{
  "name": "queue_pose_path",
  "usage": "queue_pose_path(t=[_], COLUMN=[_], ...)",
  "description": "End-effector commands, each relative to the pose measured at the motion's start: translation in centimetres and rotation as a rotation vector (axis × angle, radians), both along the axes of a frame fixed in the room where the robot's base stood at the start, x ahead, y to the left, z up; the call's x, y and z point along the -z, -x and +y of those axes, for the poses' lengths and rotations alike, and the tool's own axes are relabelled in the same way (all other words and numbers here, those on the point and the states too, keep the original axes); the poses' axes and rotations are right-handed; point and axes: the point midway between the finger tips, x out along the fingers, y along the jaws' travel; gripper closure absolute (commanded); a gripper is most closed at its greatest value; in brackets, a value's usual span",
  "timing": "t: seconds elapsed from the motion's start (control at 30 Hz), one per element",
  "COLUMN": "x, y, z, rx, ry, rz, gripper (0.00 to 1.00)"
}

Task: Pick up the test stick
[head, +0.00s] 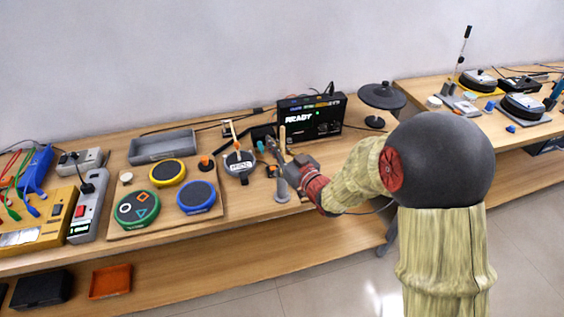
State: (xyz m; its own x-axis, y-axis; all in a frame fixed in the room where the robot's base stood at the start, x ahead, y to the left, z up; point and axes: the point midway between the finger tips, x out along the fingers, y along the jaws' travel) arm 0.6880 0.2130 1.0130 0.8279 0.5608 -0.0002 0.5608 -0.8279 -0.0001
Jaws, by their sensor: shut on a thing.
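A pale tan stick (282,139), which I take to be the test stick, stands nearly upright at my gripper, in front of the black box. My gripper (271,147) reaches in from the right over the wooden bench and is shut on the stick. The jaws and the stick's lower part are small and partly hidden by the gripper's own body, so the exact contact cannot be made out.
Round mesh pads in yellow (168,172), blue (196,196) and green (137,208) lie left on a board. A grey pad device (239,165) is close left of my gripper. A black READY box (312,117) and black cymbal-like disc (382,96) stand behind.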

Motion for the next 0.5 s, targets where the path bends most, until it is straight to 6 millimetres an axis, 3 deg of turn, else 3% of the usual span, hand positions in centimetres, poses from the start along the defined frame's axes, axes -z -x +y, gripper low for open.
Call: queue_pose_path(t=[0.33,0.5], x=[-0.1,-1.3], y=[0.0,0.0], z=[0.0,0.0], rx=[0.0,0.0], ry=[0.0,-0.001], rz=[0.0,-0.003], gripper=[1.0,1.0])
